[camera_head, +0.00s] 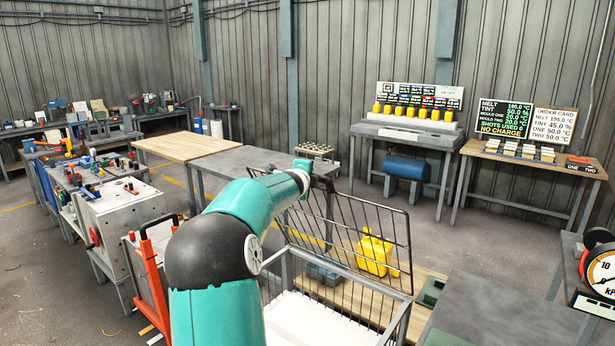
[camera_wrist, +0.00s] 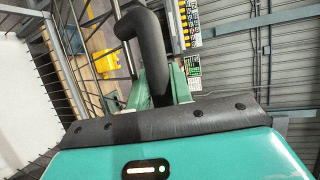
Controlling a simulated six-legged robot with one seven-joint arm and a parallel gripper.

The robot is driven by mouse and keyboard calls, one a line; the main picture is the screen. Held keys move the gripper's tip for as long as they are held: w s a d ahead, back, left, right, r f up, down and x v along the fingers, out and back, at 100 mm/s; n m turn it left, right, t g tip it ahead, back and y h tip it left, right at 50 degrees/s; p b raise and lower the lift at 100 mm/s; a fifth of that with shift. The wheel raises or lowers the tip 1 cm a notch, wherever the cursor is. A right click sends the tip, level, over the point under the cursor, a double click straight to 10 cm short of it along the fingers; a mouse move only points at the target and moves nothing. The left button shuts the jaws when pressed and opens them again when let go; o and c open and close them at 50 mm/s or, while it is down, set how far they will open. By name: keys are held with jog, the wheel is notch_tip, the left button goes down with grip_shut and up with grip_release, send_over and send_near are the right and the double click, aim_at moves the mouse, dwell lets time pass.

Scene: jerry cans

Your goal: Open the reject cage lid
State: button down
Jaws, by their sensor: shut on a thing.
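The reject cage (camera_head: 345,318) is a wire basket with a pale inside, in front of me at the lower middle. Its wire lid (camera_head: 350,230) stands raised and tilted above the basket, so the cage is partly open. My gripper (camera_head: 318,170) is at the lid's upper left edge, largely hidden behind my teal arm in the head view. In the wrist view my gripper (camera_wrist: 165,88) is shut on a dark curved handle (camera_wrist: 144,38) of the lid. The cage's pale inside (camera_wrist: 25,100) shows at the left of the wrist view.
A yellow jerry can (camera_head: 372,254) stands on a low wooden bench behind the lid; it also shows in the wrist view (camera_wrist: 108,62). A grey table (camera_head: 505,312) is at right, with a gauge (camera_head: 602,272) beside it. An orange frame (camera_head: 150,285) stands left of my arm.

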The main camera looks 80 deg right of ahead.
jog(key=c, duration=1.5)
grip_release()
jog(key=v, duration=1.3)
jog(key=shift+a, duration=0.35)
jog(key=shift+w+r, duration=0.1)
jog(key=shift+w, duration=0.05)
